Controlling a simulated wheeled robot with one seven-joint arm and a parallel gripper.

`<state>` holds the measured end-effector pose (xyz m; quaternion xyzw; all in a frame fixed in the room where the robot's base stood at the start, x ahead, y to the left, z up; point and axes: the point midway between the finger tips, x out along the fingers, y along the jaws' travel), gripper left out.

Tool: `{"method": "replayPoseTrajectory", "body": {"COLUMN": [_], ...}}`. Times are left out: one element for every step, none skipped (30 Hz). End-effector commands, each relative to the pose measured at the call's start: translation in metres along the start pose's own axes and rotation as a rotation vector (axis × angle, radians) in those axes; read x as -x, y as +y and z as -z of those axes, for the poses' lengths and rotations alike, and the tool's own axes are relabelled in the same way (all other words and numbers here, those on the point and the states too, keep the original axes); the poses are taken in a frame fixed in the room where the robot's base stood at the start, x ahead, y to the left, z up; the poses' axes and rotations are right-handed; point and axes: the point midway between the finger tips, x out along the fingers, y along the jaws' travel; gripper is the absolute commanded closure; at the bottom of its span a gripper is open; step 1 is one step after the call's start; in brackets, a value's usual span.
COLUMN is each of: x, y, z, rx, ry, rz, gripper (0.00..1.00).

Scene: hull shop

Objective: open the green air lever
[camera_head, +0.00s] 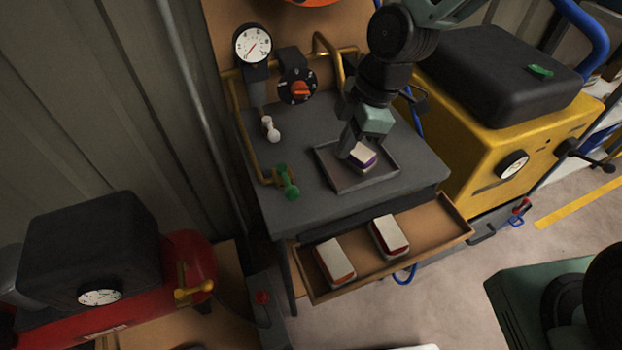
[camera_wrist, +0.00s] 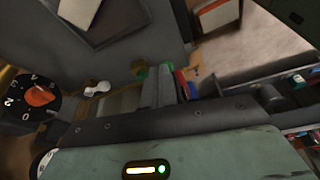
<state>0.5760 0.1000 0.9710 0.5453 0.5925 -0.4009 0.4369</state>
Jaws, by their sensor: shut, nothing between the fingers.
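The green air lever (camera_head: 287,181) is on a brass pipe at the left front of the grey bench top. In the wrist view the green lever (camera_wrist: 140,68) shows partly, just beyond the fingers. My gripper (camera_head: 347,148) is shut and empty. In the head view it points down over the tray, right of the lever and apart from it. In the wrist view my gripper (camera_wrist: 160,88) partly hides the bench.
A tray (camera_head: 335,181) holds a white-and-purple block (camera_head: 362,156) beside my fingers. A white lever (camera_head: 270,129), gauge (camera_head: 252,43) and orange-knobbed dial (camera_head: 298,87) stand behind. An open drawer (camera_head: 447,230) with two blocks juts out in front. A yellow machine (camera_head: 480,135) stands right.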

Motion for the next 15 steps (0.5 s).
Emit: {"method": "replayPoseTrajectory", "body": {"x": [-0.007, -0.011, -0.018, -0.024, -0.029, -0.038, -0.044, -0.050, -0.058, -0.065, -0.071, -0.079, -0.085, -0.091, -0.098], "y": [-0.001, -0.001, -0.002, -0.002, -0.002, -0.002, -0.002, -0.003, -0.002, -0.002, -0.002, -0.002, -0.002, -0.002, -0.002], "z": [0.000, 0.000, 0.000, 0.000, 0.000, 0.001, 0.001, 0.000, 0.001, 0.001, 0.000, 0.001, 0.001, 0.001, 0.000], "rx": [0.002, 0.002, 0.002, 0.002, 0.002, 0.002, 0.002, 0.002, 0.002, 0.001, 0.002, 0.001, 0.001, 0.001, 0.001], "ry": [-0.001, -0.001, -0.001, -0.002, -0.001, -0.002, -0.002, -0.002, -0.001, -0.002, -0.002, -0.002, -0.002, -0.002, -0.003], "rz": [0.005, 0.005, 0.005, 0.007, 0.006, 0.008, 0.007, 0.008, 0.007, 0.008, 0.007, 0.007, 0.006, 0.007, 0.005], "gripper": [1.00, 1.00, 1.00, 1.00, 1.00, 1.00, 1.00, 1.00, 1.00, 1.00, 1.00, 1.00, 1.00, 1.00, 1.00]}}
